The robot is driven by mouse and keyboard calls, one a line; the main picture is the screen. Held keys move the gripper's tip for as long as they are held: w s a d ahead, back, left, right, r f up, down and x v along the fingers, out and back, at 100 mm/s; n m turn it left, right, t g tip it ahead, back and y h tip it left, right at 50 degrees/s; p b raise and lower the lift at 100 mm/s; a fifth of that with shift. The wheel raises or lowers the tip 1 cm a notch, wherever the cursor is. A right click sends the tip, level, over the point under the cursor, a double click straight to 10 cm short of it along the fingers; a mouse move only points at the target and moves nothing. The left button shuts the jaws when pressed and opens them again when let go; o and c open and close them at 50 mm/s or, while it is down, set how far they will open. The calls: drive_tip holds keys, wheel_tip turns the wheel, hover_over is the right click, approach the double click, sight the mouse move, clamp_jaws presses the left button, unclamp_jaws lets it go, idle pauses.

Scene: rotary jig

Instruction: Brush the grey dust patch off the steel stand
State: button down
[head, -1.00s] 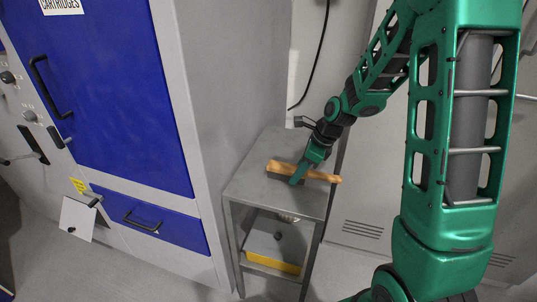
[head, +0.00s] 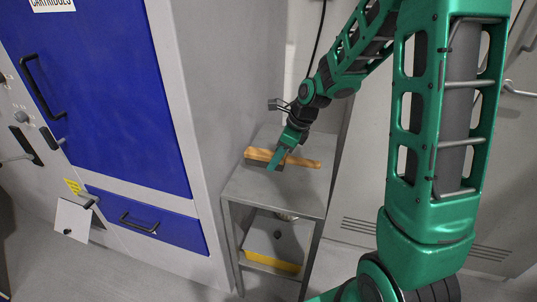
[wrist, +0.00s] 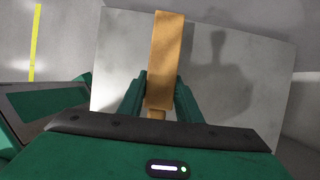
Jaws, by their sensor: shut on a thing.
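The steel stand (head: 243,190) is a grey metal table with a flat top and a lower shelf, beside the blue-doored cabinet in the head view. My gripper (head: 277,160) is shut on a brush (head: 302,161) with an orange-brown wooden body, over the back half of the stand's top. The wrist view shows the brush (wrist: 167,45) between my gripper's fingers (wrist: 160,92), with the bare stand top (wrist: 120,55) around it. I cannot tell whether the bristles touch the top. No grey dust patch can be made out; the brush and gripper hide part of the surface.
The cabinet (head: 118,90) stands close on the stand's left, and a wall is behind. A yellow-fronted box (head: 273,245) sits on the lower shelf. A black cable (head: 318,40) hangs behind. The front of the stand top is clear.

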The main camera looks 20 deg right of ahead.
drive_tip(key=shift+w+d+r, duration=0.1)
drive_tip(key=shift+r, duration=2.4)
